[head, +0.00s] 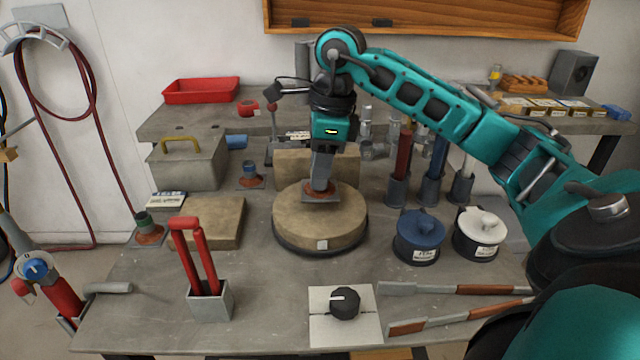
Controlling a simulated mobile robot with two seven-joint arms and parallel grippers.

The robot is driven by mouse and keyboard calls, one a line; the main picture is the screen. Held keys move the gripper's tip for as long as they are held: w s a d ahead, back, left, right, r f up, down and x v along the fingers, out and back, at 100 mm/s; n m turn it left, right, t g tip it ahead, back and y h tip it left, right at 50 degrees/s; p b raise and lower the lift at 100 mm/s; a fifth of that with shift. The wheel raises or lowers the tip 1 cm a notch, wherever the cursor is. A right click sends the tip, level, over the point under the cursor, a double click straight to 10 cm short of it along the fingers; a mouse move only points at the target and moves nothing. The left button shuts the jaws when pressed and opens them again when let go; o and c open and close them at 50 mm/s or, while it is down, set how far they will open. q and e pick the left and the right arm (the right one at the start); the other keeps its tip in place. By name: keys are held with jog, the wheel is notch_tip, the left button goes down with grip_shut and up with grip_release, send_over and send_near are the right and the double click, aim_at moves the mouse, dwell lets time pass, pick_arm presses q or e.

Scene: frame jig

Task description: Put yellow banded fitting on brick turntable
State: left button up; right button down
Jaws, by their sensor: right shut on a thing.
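The brick turntable (290,230) is a round tan disc on a dark base in the middle of the bench. My right gripper (321,180) points straight down over it and is shut on a fitting. The fitting's rust-red flange and square grey foot (322,198) show below the fingers, at the turntable's top. I cannot tell whether the foot touches the surface. The fingers hide the fitting's upper part, so I see no yellow band. My left gripper is out of view.
A blue-topped fitting (250,174) and a green-topped fitting (148,230) stand to the left. A tan slab (212,222) lies left of the turntable, with red-handled tongs (197,258) in front. Blue (418,237) and white (480,233) pots stand to the right.

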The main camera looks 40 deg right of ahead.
aim_at(330, 189)
jog(key=shift+f, duration=1.4)
jog(key=shift+f, duration=0.15)
jog(key=c, duration=0.8)
grip_release()
jog(key=shift+b, duration=0.3)
jog(key=shift+c, duration=0.2)
notch_tip(330, 189, up, 12)
jog(key=s+d+p, duration=0.1)
jog(key=p, duration=0.1)
jog(key=shift+d+p, duration=0.2)
jog(key=shift+p, duration=0.2)
jog(key=shift+s, duration=0.1)
